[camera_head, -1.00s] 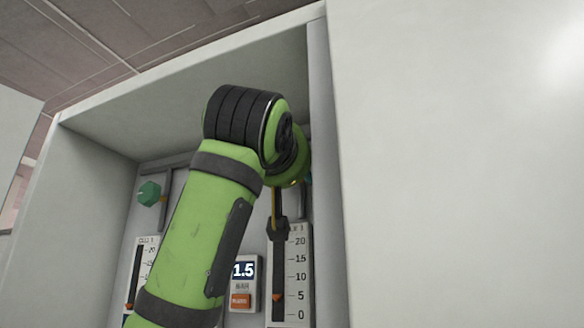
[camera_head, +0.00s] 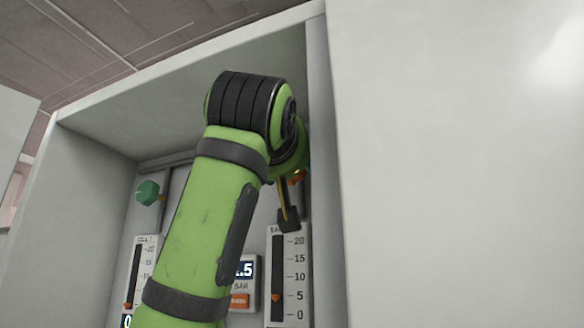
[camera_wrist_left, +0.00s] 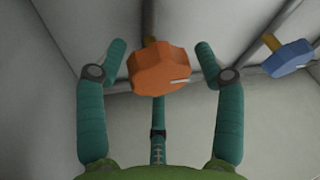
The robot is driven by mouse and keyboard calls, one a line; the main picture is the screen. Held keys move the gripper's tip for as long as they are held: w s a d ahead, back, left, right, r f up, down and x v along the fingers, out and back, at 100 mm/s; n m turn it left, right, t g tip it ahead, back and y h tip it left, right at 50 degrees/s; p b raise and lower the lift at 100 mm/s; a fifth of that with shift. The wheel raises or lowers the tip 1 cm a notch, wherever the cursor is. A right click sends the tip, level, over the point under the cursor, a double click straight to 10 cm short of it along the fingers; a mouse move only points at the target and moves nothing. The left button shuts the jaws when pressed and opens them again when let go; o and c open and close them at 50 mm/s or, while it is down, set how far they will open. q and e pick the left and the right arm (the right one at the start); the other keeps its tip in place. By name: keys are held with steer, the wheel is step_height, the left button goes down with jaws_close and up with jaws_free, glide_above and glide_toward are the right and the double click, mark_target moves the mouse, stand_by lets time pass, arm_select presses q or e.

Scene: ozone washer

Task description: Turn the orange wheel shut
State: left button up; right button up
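The orange wheel (camera_wrist_left: 160,70) is a faceted knob on a yellow stem with a pale mark on its face. In the left wrist view, my left gripper (camera_wrist_left: 160,52) is open, with one teal finger on each side of the wheel and a third finger below it. Gaps show between the side fingers and the wheel; I cannot tell whether the lower finger touches it. In the head view, only a sliver of the orange wheel (camera_head: 297,178) shows past my left wrist, and my arm hides most of the gripper. My right gripper is not in view.
A blue wheel (camera_wrist_left: 288,58) is to the right in the wrist view. A green wheel (camera_head: 147,193) is at the left in the head view. Below are two scale gauges, the right one (camera_head: 298,270) close to my arm, and a display (camera_head: 248,268). Cabinet walls (camera_head: 318,150) enclose the space.

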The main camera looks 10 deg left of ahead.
arm_select(q)
steer(key=shift+f, duration=0.1)
steer(key=shift+f, duration=0.1)
steer(key=shift+s+d, duration=0.1)
steer(key=shift+s, duration=0.1)
steer(key=v, duration=1.1)
steer(key=shift+s, duration=0.35)
